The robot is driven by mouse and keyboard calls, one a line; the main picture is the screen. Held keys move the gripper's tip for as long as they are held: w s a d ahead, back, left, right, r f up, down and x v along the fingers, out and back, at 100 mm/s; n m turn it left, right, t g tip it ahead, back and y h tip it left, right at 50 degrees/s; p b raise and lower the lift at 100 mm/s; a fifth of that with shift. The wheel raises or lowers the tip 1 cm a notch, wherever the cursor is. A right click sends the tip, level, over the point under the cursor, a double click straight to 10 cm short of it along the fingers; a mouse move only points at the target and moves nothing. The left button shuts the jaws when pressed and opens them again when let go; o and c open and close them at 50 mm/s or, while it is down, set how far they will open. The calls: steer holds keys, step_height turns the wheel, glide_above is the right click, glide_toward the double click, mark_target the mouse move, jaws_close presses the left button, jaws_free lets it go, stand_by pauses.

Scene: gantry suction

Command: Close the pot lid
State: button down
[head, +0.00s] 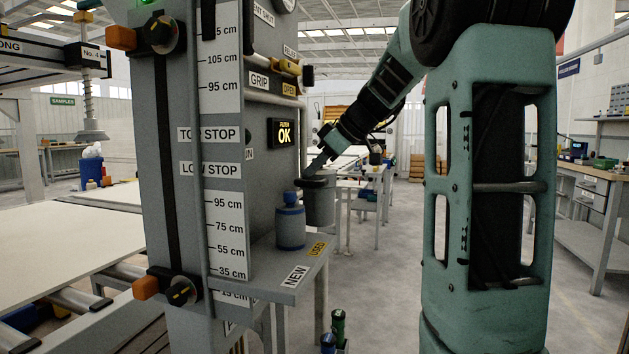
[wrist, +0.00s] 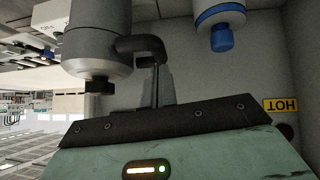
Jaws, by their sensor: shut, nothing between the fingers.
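The pot is a grey metal canister (head: 319,207) on the shelf of the grey column, with a dark part across its top in the head view. In the wrist view, which is upside down, the pot (wrist: 97,25) shows a rounded grey top with a black knob (wrist: 97,86) and a dark bent handle (wrist: 143,45) at its side. My gripper (head: 317,166) is shut and empty, just above the pot's top in the head view. In the wrist view its fingertips (wrist: 158,72) are close to the handle's end; I cannot tell whether they touch. Whether the lid sits fully down is unclear.
A blue-capped bottle (head: 290,224) stands beside the pot on the small shelf (head: 262,277), and also shows in the wrist view (wrist: 221,30). The grey column (head: 180,200) rises to the left. The aisle floor (head: 385,260) is clear.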

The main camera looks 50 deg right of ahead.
steer(key=shift+a+f+b, duration=0.15)
steer(key=shift+f+b, duration=0.35)
steer(key=shift+b, duration=0.2)
steer(key=shift+s+f, duration=0.1)
